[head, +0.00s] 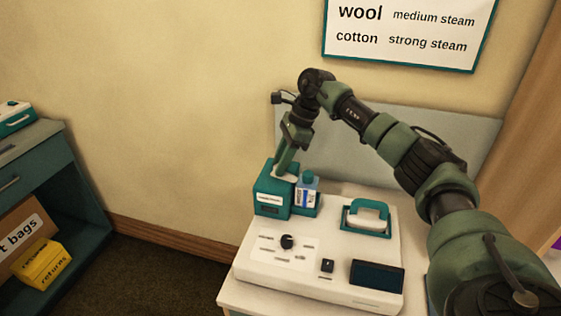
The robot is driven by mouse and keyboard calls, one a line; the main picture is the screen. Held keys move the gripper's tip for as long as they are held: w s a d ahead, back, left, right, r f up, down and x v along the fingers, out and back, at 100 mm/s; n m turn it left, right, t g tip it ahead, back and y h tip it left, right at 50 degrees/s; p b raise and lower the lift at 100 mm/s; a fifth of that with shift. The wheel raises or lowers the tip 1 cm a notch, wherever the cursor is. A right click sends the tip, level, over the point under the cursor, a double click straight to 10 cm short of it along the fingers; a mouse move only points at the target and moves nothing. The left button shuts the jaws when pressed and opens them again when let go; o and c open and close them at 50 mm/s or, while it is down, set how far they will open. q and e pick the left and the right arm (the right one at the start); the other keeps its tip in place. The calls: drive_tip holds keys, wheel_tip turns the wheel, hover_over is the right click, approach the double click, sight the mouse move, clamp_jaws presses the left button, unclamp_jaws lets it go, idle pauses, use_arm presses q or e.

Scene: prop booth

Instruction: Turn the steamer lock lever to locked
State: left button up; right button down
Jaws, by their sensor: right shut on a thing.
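The steamer is a white console (312,258) with a teal block (270,196) at its back left, which bears a small white label. My right gripper (285,168) points down onto the top of this block. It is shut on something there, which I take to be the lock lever. The fingers hide most of it, so I cannot tell which way the lever is turned. The label is too small to read. My left gripper is not in view.
A teal-capped bottle (308,190) stands close beside the block. A white handle in a teal cradle (367,216), a black knob (287,242), a switch (327,266) and a dark display (377,274) are on the console. A shelf unit (60,170) stands left, across open floor.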

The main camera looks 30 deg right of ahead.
drive_tip(key=shift+w+r+n+g, duration=0.15)
drive_tip(key=shift+n+g, duration=0.45)
drive_tip(key=shift+n, duration=1)
drive_tip(key=c, duration=1.2)
unclamp_jaws()
drive_tip(key=b+v, duration=0.1)
drive_tip(key=v, duration=0.6)
drive_tip(key=shift+d+r, duration=0.25)
drive_tip(key=shift+d, duration=0.05)
drive_tip(key=shift+f, duration=0.1)
